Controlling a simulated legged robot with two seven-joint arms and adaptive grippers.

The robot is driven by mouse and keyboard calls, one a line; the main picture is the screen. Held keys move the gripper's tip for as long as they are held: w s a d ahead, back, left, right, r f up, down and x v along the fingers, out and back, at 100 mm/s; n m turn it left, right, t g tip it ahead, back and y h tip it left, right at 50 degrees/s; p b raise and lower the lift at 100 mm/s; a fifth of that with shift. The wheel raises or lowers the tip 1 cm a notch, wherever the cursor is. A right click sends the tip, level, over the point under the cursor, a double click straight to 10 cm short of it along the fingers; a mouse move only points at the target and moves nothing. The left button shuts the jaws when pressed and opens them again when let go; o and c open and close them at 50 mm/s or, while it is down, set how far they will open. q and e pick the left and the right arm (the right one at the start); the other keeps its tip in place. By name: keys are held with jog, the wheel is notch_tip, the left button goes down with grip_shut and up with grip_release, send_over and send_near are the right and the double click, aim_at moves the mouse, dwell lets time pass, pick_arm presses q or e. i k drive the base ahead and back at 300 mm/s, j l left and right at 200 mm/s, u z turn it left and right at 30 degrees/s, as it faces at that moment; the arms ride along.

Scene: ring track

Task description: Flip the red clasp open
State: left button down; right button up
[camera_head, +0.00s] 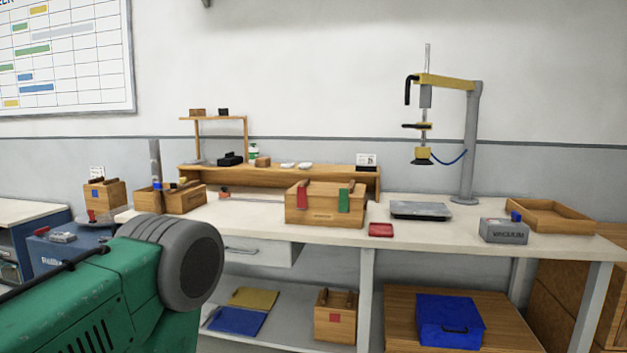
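A wooden box (325,210) stands on the white-topped workbench, near the middle of the head view. The red clasp (302,195) is on the left part of its front and a green clasp (344,201) is on the right part. Both look upright against the front face, but the box is too far away to tell for certain whether they are fastened. The lid looks down. Neither of my grippers is in view, and nothing touches the box.
The workbench (440,237) has a red case (381,230) in front of the box. A grey scale (420,210), a vacuum unit (503,231) and a wooden tray (551,217) stand to the right. A wooden shelf (285,177) is behind. A drawer (255,250) hangs under the left part.

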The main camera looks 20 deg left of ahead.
aim_at(300, 191)
jog(key=i+j, duration=0.2)
jog(key=i, duration=0.3)
jog(key=i+j+z, duration=0.15)
jog(key=i, duration=0.4)
jog(key=i+j, duration=0.35)
jog(key=i, duration=0.15)
jog(key=i+j+z, duration=0.1)
jog(key=i+j, duration=0.2)
jog(key=i, duration=0.2)
jog(key=i+j+z, duration=0.1)
jog(key=i+j, duration=0.2)
jog(key=i, duration=0.2)
